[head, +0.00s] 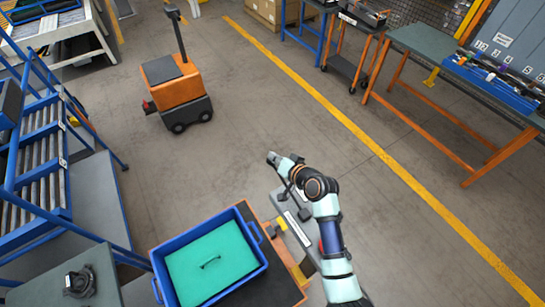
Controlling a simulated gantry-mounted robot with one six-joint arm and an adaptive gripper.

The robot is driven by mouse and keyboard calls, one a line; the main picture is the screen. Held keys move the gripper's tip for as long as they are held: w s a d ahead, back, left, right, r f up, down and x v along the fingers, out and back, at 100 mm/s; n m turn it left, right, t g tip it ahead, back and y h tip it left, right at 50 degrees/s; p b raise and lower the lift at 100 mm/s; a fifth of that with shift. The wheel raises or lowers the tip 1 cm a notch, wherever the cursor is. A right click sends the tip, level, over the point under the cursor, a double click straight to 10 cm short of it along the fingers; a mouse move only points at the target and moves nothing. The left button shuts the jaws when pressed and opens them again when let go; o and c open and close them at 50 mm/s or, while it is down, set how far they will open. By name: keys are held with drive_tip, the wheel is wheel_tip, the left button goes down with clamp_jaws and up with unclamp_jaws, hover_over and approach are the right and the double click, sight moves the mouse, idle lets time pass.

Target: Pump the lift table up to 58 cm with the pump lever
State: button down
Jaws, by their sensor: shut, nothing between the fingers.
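The lift table (277,287) is at the lower middle of the head view, with an orange-edged dark top. A blue tub (158,270) with a teal sheet (212,262) inside sits on it. Beside its right edge are a yellow part (282,223) and a pale strip (298,229) too small to read.
A blue roller rack (42,165) stands at left. An orange cart (177,88) with a dark mast is beyond the table. A workbench (425,40) with a blue bin (490,82) is at upper right. Open floor lies between, crossed by a yellow line (345,118).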

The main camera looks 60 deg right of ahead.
drive_tip(key=shift+w+d+f+b, duration=0.1)
drive_tip(key=shift+w+f+b, duration=0.1)
drive_tip(key=shift+f+b, duration=0.45)
drive_tip(key=shift+w+d+f+b, duration=0.1)
drive_tip(key=shift+w+f+b, duration=0.05)
drive_tip(key=shift+f+b, duration=0.5)
drive_tip(key=shift+w+d+f+b, duration=0.1)
drive_tip(key=shift+w+f+b, duration=0.1)
drive_tip(key=shift+f+b, duration=0.4)
idle(1.5)
idle(0.5)
drive_tip(key=shift+s+a+r+p, duration=0.2)
drive_tip(key=shift+s+r+p, duration=0.15)
drive_tip(key=shift+r+p, duration=0.8)
drive_tip(key=shift+s+a+r+p, duration=0.25)
drive_tip(key=shift+s+r+p, duration=0.1)
drive_tip(key=shift+r+p, duration=0.8)
drive_tip(key=shift+s+a+r+p, duration=0.2)
drive_tip(key=shift+s+r+p, duration=0.15)
drive_tip(key=shift+r+p, duration=0.8)
drive_tip(key=r+p, duration=0.1)
drive_tip(key=s+r+p, duration=0.1)
drive_tip(key=r+p, duration=0.1)
drive_tip(key=a+r+p, duration=0.1)
drive_tip(key=p, duration=0.1)
drive_tip(key=shift+s+r, duration=0.2)
drive_tip(key=shift+r, duration=0.05)
